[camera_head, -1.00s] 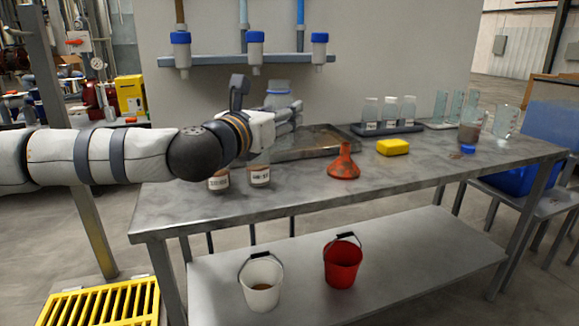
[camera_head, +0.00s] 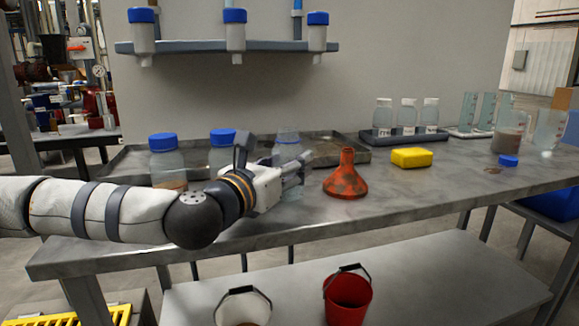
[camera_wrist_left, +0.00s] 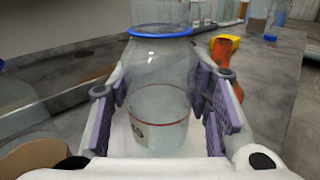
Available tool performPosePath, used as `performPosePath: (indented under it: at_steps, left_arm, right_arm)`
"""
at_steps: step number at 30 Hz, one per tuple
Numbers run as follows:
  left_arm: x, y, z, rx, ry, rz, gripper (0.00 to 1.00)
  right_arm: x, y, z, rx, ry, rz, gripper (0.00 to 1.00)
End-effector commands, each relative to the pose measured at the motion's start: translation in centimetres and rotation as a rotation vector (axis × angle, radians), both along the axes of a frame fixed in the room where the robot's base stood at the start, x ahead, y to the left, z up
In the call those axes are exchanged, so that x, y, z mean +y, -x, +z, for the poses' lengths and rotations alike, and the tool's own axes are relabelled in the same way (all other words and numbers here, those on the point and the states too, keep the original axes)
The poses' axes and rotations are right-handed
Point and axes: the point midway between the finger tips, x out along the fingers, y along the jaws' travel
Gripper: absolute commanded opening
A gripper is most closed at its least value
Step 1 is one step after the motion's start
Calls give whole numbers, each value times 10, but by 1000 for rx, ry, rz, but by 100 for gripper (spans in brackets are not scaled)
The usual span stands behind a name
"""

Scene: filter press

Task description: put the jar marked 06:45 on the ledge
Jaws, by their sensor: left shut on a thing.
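My left gripper (camera_head: 300,168) is shut on a clear jar (camera_head: 286,147), held upright in front of the tray. In the left wrist view the jar (camera_wrist_left: 160,85) stands between the finger pads, with a blue ring at its neck and a red line around pale contents. Its label (camera_wrist_left: 139,133) is partly hidden; it seems to end in 45. Whether its base touches the bench cannot be told. My right gripper is not in view.
Two blue-lidded jars (camera_head: 168,160) (camera_head: 222,148) stand behind my left arm. A metal tray (camera_head: 345,152) lies behind; a dark rack (camera_head: 405,135) holds small labelled bottles.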

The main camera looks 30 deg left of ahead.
Motion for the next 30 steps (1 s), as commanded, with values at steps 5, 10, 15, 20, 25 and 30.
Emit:
performPosePath:
  at_steps: [5,10,15,20,25,30]
  left_arm:
    - [0,0,-3,1,0,0,56]
    - [0,0,-3,0,0,0,65]
    - [0,0,-2,0,0,0,65]
    - [-1,13,2,0,1,0,65]
    - [-4,51,2,-1,1,0,65]
    - [-3,65,4,10,-2,12,65]
  right_arm:
    - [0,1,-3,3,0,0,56]
    - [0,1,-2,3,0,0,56]
    - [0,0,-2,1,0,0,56]
    - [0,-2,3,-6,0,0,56]
    - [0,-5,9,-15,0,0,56]
    - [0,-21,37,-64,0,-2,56]
